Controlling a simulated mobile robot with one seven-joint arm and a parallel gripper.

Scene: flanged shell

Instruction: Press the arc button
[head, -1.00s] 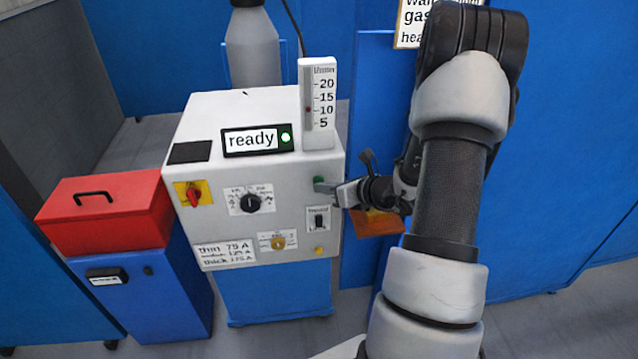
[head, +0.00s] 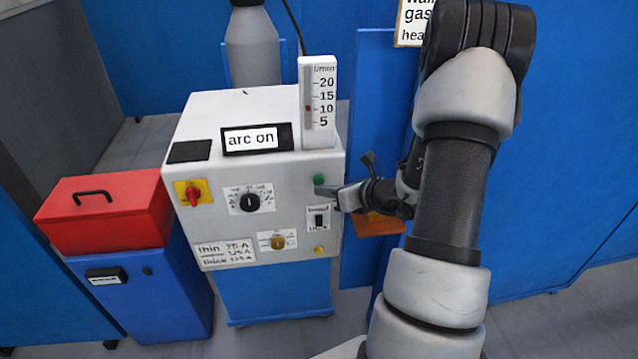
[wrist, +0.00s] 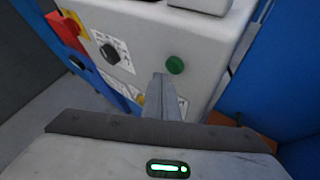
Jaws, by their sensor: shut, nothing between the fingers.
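The green arc button (head: 319,180) is on the upper right of the front of the white welding machine (head: 225,225). It also shows in the wrist view (wrist: 175,65), uncovered. My gripper (head: 325,191) is shut and empty, its tips just below the button in the head view. In the wrist view the closed fingers (wrist: 160,80) point at the panel, slightly left of and below the button, with a small gap seen between them and the button. The display (head: 257,139) on the machine's top reads "arc on".
The panel also carries a red switch on a yellow plate (head: 193,194), a black dial (head: 250,203), a black rocker switch (head: 319,221) and yellow knobs. A flow gauge (head: 319,103) stands on top. A red toolbox (head: 107,215) sits on a blue cabinet at left.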

